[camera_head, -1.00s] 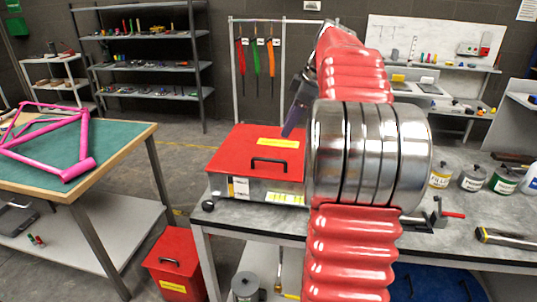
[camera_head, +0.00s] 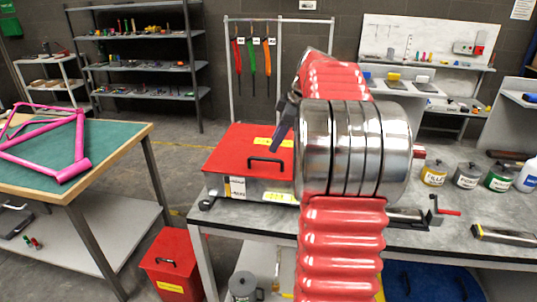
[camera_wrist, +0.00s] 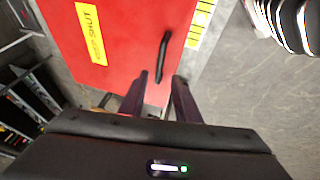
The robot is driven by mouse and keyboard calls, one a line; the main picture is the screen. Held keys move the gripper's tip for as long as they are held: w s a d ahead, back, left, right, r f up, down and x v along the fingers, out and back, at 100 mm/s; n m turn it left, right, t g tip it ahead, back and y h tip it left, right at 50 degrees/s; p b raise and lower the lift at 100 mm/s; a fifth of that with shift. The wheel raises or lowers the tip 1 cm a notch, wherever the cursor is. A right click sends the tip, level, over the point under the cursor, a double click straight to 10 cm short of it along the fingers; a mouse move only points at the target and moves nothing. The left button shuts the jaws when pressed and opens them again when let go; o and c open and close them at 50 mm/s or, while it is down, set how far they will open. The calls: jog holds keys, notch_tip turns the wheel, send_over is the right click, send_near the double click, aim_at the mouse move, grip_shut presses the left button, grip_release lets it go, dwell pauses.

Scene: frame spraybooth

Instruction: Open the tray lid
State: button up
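The tray (camera_head: 240,188) is a metal box with a red lid (camera_head: 228,153), standing on the grey workbench at its left end. The lid lies flat and closed, with a black bar handle (camera_head: 266,166) near its front edge and a yellow label. In the wrist view the red lid (camera_wrist: 118,45) fills the upper left, and the black handle (camera_wrist: 163,56) is just beyond my fingers. My gripper (camera_wrist: 157,92) is open, its two dark fingers apart with nothing between them. In the head view my gripper (camera_head: 281,125) is above the lid, partly hidden by my arm.
Several paint cans (camera_head: 467,175) and a vise (camera_head: 436,212) stand right on the workbench (camera_head: 460,222). A green-topped table (camera_head: 110,141) with a pink frame (camera_head: 60,150) is at left. A red bin (camera_head: 170,265) stands on the floor between them.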

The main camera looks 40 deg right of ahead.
aim_at(265, 159)
jog(key=x, duration=0.7)
jog(key=shift+r, duration=0.1)
grip_shut()
dwell(0.5)
jog(key=shift+a, duration=0.15)
jog(key=shift+w+r, duration=0.1)
jog(key=shift+r, duration=0.05)
